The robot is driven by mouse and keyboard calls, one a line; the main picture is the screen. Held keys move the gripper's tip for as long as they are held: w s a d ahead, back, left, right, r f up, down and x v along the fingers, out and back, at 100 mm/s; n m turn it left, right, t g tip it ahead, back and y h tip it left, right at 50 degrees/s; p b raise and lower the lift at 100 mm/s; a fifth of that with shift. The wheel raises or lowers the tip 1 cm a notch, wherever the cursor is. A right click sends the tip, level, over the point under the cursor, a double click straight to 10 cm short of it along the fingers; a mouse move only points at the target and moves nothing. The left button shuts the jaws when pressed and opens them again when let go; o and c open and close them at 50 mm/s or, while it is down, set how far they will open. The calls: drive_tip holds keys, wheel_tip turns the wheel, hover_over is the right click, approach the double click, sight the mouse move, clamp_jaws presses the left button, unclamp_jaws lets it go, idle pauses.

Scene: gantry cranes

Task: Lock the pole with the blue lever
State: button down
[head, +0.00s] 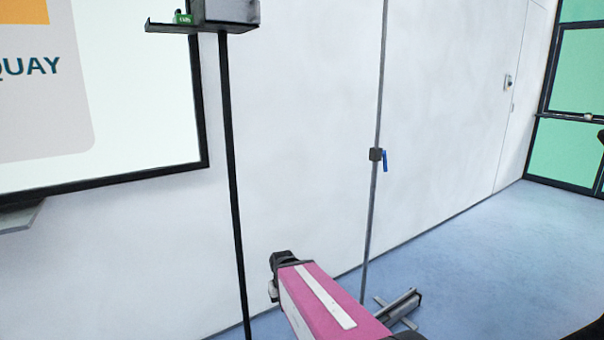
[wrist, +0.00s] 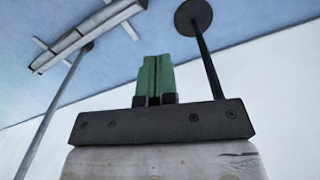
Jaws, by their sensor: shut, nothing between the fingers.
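The thin grey pole (head: 382,80) stands upright in front of the white wall, right of centre in the head view. A dark clamp collar (head: 376,154) sits partway up it. The blue lever (head: 385,161) hangs down along the collar's right side. My gripper (wrist: 155,61) shows in the wrist view with its green fingers together and nothing between them. In that view the pole (wrist: 52,112) slants at the left, apart from the fingers. The collar and lever are not visible there. In the head view my pink arm link is left of the pole; the fingers cannot be made out.
The pole's crossed metal foot (head: 403,306) rests on the blue floor. A black stand (head: 232,180) with a small shelf (head: 175,28) rises left of the pole; its round base (wrist: 193,17) shows in the wrist view. A framed screen (head: 150,90) hangs left.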

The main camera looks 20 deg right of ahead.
drive_tip(key=w+d+r+m+t+y, duration=0.25)
drive_tip(key=w+d+r, duration=0.35)
drive_tip(key=d, duration=0.3)
drive_tip(key=w+d+r+m+t+y, duration=0.1)
drive_tip(key=w+d+r+m+y, duration=0.3)
drive_tip(key=d, duration=0.6)
drive_tip(key=w+d+r+m+t, duration=0.2)
drive_tip(key=w+d+r, duration=0.5)
drive_tip(key=d, duration=0.2)
drive_tip(key=s+d+r+m+t, duration=0.2)
drive_tip(key=s+d+r+t, duration=0.15)
drive_tip(key=d+r, duration=1.05)
drive_tip(key=s+d+r+m+t, duration=0.4)
drive_tip(key=d+r, duration=0.6)
drive_tip(key=d, duration=0.8)
drive_tip(key=w+a+f+n, duration=0.1)
drive_tip(key=w+a+f, duration=0.2)
drive_tip(key=w, duration=0.9)
drive_tip(key=a, duration=0.3)
drive_tip(key=shift+w+a+f+t+y, duration=0.2)
drive_tip(key=shift+w+t+y, duration=0.1)
drive_tip(key=shift+w+y, duration=0.1)
drive_tip(key=shift+n, duration=0.25)
